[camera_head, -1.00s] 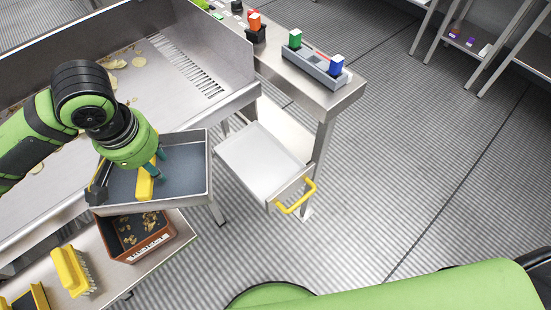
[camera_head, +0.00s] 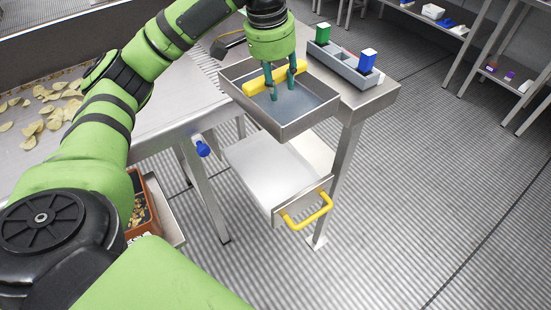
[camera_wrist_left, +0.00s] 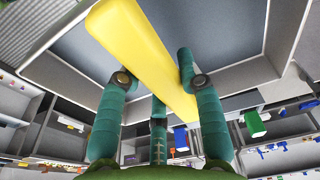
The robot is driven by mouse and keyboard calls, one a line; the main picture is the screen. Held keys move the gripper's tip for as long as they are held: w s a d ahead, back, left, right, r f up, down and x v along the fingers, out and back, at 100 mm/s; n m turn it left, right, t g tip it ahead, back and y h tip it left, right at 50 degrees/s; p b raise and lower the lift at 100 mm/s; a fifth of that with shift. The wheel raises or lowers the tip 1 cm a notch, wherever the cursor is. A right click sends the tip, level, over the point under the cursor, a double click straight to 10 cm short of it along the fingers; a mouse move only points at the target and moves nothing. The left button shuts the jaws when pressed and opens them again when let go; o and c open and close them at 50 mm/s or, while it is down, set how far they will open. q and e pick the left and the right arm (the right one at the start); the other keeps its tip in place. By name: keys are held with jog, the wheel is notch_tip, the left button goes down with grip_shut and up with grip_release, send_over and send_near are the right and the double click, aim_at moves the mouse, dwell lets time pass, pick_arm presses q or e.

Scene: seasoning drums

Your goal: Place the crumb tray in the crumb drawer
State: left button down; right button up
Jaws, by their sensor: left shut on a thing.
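The crumb tray (camera_head: 300,124) is a shallow steel box with a dark grey floor and a yellow grip bar (camera_head: 262,80) across it. My left gripper (camera_head: 283,80) is shut on the yellow bar and holds the tray in the air. The bar also shows between the fingers in the left wrist view (camera_wrist_left: 145,55). The crumb drawer (camera_head: 270,168) is pulled open below the tray, with a pale flat inside and a yellow front handle (camera_head: 308,212). The tray hangs above and hides the drawer's back part. My right gripper is not in view.
A steel side table (camera_head: 375,98) carries a grey holder with a green and a blue block (camera_head: 368,58). A brown bin (camera_head: 146,207) with chips stands at the lower left. A blue valve-like part (camera_head: 202,149) sits near the table leg. Open floor lies to the right.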

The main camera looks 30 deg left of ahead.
pick_arm(q)
jog(key=shift+w+a+f+m+b, duration=0.1)
jog(key=shift+a+m+b, duration=0.15)
jog(key=shift+a, duration=0.15)
jog(key=shift+w+a+f+m+b, duration=0.15)
jog(key=shift+a+b, duration=0.1)
jog(key=shift+a, duration=0.15)
notch_tip(320, 180, down, 21)
jog(key=b, duration=0.2)
send_over(275, 172)
jog(key=f, duration=0.6)
jog(key=shift+s+a+f, duration=0.2)
jog(key=shift+s, duration=0.1)
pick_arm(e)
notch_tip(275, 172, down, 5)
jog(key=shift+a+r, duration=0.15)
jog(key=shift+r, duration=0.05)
pick_arm(q)
jog(key=shift+f, duration=0.1)
jog(key=c, duration=0.8)
grip_release()
jog(key=r, duration=0.4)
jog(key=s+r, duration=0.1)
jog(key=r, duration=0.3)
jog(key=s+r, duration=0.1)
jog(key=r, duration=0.3)
jog(key=shift+a+r, duration=0.1)
jog(key=shift+a, duration=0.2)
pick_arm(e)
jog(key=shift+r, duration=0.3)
